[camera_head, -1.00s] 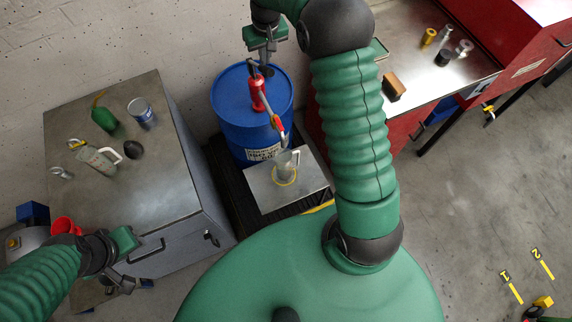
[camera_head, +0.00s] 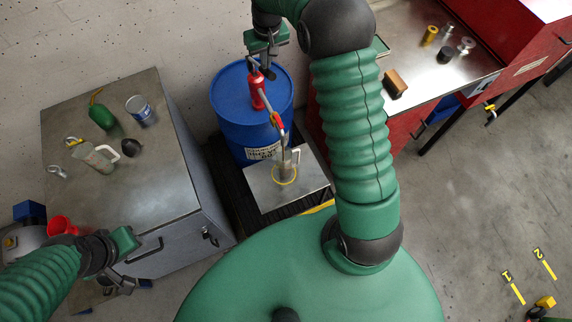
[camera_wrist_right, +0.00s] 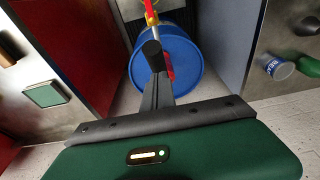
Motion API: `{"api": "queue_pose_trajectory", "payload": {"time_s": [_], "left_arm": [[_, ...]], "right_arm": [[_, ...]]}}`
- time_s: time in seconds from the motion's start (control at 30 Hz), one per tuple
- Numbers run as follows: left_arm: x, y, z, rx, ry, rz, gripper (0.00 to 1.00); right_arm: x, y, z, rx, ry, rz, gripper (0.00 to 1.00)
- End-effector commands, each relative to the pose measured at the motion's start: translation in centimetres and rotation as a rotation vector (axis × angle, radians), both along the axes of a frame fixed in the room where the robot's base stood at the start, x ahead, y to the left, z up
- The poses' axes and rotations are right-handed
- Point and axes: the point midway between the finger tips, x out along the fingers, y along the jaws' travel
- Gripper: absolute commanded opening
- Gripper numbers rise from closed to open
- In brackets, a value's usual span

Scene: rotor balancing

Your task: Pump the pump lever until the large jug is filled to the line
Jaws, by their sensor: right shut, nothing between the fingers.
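The red hand pump (camera_head: 257,92) stands on the blue drum (camera_head: 228,108), with its pipe and spout reaching over a metal stand. Its lever is at the top, and a black knob (camera_wrist_right: 152,50) shows in the right wrist view. My right gripper (camera_head: 268,68) is shut and empty, its tips at or very near that knob; contact is unclear. A clear jug (camera_head: 287,168) with a handle stands under the spout inside a yellow ring; its liquid level and line are too small to read. My left gripper (camera_head: 128,284) is at lower left, away from the pump; its opening is unclear.
The metal stand (camera_head: 262,193) stands before the drum. The left cabinet (camera_head: 160,185) carries a second clear jug (camera_head: 97,158), a green bottle (camera_head: 102,116), a can (camera_head: 140,110) and a dark round object (camera_head: 131,148). A red workbench (camera_head: 400,128) stands at right.

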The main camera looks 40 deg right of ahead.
Motion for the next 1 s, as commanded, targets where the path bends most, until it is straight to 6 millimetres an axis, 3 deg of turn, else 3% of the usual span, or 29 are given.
{"api": "queue_pose_trajectory", "payload": {"time_s": [1.0], "left_arm": [[0.0,0.0,-3.6,0.0,0.0,0.0,0.36]], "right_arm": [[-1.3,0.3,-5.2,0.0,0.001,0.0,0.0]]}}
